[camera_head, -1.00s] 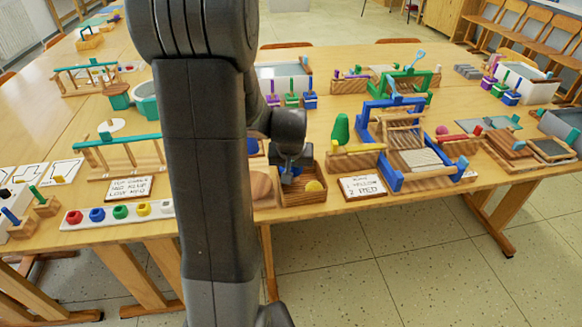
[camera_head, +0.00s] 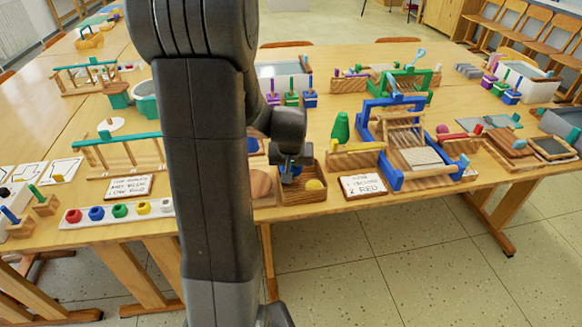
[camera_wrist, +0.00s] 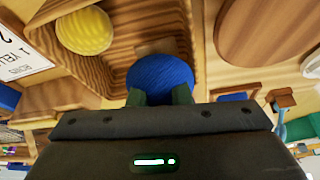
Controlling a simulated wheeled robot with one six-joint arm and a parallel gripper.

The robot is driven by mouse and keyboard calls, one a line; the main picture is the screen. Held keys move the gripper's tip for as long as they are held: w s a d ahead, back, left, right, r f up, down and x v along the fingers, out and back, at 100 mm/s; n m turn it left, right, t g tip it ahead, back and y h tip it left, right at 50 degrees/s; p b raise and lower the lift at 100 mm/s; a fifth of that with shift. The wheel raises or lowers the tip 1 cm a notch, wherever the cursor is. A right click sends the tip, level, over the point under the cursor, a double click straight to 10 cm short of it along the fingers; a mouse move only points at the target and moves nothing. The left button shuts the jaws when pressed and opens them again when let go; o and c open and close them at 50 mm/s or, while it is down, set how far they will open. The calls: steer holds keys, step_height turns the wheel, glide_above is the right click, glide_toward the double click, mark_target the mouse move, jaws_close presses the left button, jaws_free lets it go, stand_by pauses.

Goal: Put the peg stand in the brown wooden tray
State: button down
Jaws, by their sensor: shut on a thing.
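The brown wooden tray (camera_head: 302,198) stands near the front edge of the table, with a yellow ball (camera_head: 315,185) in it. In the wrist view the tray (camera_wrist: 120,65) lies beneath my gripper, and the yellow ball (camera_wrist: 84,30) is at its upper left. My gripper (camera_wrist: 159,96) is shut on a blue rounded thing (camera_wrist: 160,74), which looks like a ball of yarn, over the tray. I cannot tell if it touches the tray floor. Small wooden stands with upright pegs (camera_head: 44,206) are at the table's left front. My arm hides part of the table.
A written card (camera_head: 362,186) and a blue-framed loom (camera_head: 390,175) stand right of the tray. A round wooden board (camera_head: 262,184) is just left of it. A strip of coloured knobs (camera_head: 118,212) lies further left. The table is crowded.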

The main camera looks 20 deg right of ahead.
steer(key=shift+f+b, duration=0.8)
steer(key=shift+f, duration=0.15)
stand_by(0.5)
steer(key=c, duration=1.3)
jaws_free()
steer(key=shift+o, duration=0.2)
steer(key=p+v, duration=0.2)
steer(key=v, duration=1.1)
steer(key=shift+s+r, duration=0.2)
steer(key=shift+r, duration=0.15)
steer(key=shift+a, duration=0.1)
steer(key=b+x, duration=0.2)
steer(key=x, duration=1.1)
steer(key=shift+w+f, duration=0.15)
steer(key=shift+f, duration=0.15)
steer(key=shift+r, duration=0.15)
